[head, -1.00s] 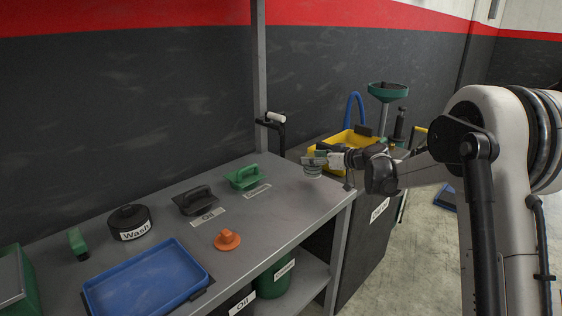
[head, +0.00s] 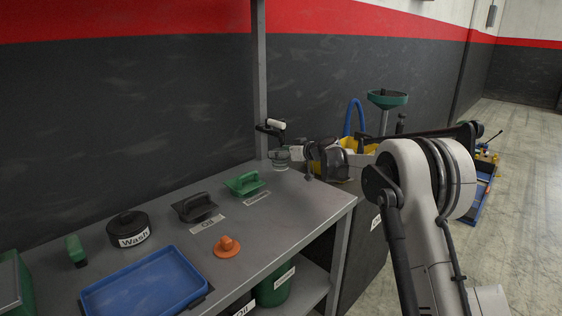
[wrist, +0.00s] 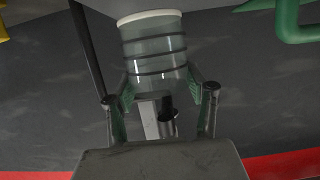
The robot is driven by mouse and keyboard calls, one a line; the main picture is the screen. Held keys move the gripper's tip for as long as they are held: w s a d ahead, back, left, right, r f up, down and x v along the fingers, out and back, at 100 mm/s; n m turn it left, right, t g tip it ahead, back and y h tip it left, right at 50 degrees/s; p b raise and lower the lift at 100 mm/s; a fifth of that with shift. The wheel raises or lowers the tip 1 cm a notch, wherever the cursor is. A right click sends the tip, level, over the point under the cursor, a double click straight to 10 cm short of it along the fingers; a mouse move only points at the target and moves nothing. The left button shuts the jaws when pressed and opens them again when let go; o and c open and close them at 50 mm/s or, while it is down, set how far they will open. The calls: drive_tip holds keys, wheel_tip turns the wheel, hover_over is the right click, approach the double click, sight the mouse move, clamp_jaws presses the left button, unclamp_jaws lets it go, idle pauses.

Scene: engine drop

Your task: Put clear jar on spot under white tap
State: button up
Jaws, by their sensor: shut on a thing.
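The clear jar (head: 281,160) is upright at the back right corner of the grey bench, just below the white tap (head: 276,124) on its black arm. My gripper (head: 291,155) reaches in from the right and is shut on the jar. In the wrist view the jar (wrist: 152,48), with dark rings and a pale rim, sits between the two fingers of my gripper (wrist: 160,88). I cannot tell whether the jar's base touches the bench. The spot under the tap is hidden behind the jar and gripper.
A grey post (head: 260,80) stands behind.

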sight(281, 160)
wheel_tip(281, 160, down, 4)
drive_tip(key=shift+d+r, duration=0.1)
drive_tip(key=shift+r, duration=0.15)
drive_tip(key=o, duration=1.7)
